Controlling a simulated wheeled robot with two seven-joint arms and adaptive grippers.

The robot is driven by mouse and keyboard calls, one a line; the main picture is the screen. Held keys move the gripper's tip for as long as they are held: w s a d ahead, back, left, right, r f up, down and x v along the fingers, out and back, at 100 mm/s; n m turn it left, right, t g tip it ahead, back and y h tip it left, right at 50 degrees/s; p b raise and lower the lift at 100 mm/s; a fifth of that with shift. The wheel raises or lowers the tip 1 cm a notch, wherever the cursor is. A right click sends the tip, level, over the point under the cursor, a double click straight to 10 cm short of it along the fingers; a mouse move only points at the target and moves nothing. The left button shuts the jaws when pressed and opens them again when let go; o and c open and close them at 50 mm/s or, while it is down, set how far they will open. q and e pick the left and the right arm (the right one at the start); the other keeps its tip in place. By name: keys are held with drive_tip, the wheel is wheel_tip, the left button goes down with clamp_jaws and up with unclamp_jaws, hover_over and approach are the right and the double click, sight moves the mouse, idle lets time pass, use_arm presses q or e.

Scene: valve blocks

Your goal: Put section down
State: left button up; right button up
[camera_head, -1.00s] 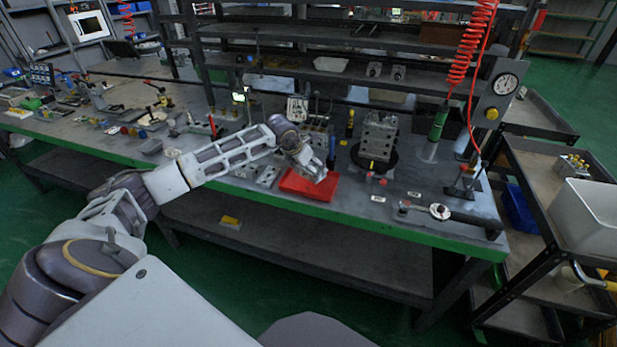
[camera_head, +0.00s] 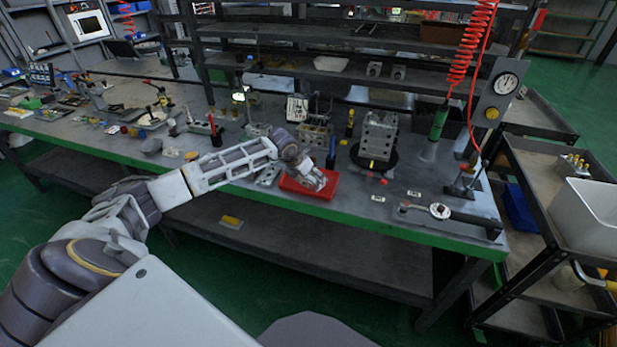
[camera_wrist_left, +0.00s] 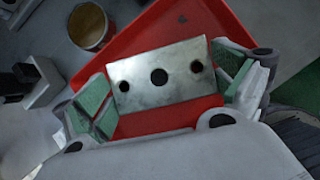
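The section is a flat metal block (camera_wrist_left: 150,88) with three dark holes in its face, seen in the left wrist view. My left gripper (camera_wrist_left: 166,84) has its green pads at the block's two ends and is shut on it. In the wrist view the block lies over a red tray (camera_wrist_left: 150,32); whether it touches the tray floor I cannot tell. In the head view my left gripper (camera_head: 313,180) is low over the red tray (camera_head: 316,196) at the bench's front edge, and the block is hidden there. My right gripper is not in view.
A metal valve block (camera_head: 376,135) stands on a dark round base right of the tray. Another block (camera_head: 314,137) stands behind the tray. A dark blue upright tool (camera_head: 331,155) is close to the gripper's right. A gauge (camera_head: 505,84) hangs at right.

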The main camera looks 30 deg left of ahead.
use_arm(q)
drive_tip(key=shift+r, duration=0.1)
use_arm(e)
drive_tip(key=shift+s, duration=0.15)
use_arm(q)
drive_tip(key=shift+s+a+r, duration=0.1)
drive_tip(key=shift+s+r, duration=0.1)
drive_tip(key=shift+r, duration=0.2)
drive_tip(key=d+v, duration=0.1)
drive_tip(key=v, duration=1)
drive_tip(key=shift+a, duration=0.4)
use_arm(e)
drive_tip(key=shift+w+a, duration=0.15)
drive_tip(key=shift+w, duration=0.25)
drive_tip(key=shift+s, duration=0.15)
